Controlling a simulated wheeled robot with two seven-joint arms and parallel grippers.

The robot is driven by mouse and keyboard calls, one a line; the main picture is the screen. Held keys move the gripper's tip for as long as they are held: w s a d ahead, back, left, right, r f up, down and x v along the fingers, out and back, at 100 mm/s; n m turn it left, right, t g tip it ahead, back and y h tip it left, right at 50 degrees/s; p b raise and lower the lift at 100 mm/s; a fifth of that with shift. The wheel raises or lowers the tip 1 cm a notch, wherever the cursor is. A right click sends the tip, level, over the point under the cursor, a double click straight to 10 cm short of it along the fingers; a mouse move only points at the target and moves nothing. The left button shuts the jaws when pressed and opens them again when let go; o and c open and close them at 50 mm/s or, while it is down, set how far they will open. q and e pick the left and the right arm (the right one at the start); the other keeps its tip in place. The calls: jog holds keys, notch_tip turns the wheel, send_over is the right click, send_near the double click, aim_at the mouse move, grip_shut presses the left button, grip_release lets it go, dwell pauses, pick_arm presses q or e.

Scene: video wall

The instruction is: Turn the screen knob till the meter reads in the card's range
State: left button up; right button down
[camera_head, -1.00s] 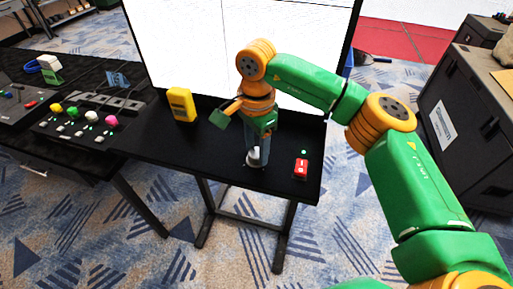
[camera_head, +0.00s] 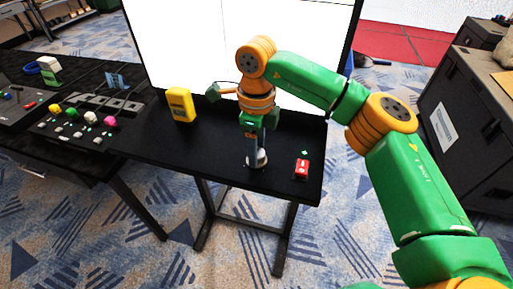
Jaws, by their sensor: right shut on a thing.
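My right gripper (camera_head: 255,155) points straight down over the black table, shut on the pale screen knob (camera_head: 258,162) near the table's front edge. The fingers cover part of the knob. A yellow handheld meter (camera_head: 181,104) stands at the back left of the table; its reading is too small to make out. The big screen (camera_head: 190,45) behind the table is lit plain white. No range card can be clearly told in this view. My left gripper is not in view.
The black table (camera_head: 160,145) is otherwise mostly clear. A console with coloured knobs (camera_head: 82,122) stands at the left. A dark case (camera_head: 465,130) stands at the right.

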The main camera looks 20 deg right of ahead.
jog(key=shift+m, duration=1.6)
jog(key=shift+r+m, duration=0.1)
jog(key=shift+m, duration=0.2)
jog(key=shift+c, duration=1.6)
grip_release()
notch_tip(320, 180, up, 7)
jog(key=shift+r+b, duration=0.1)
jog(key=shift+b, duration=0.2)
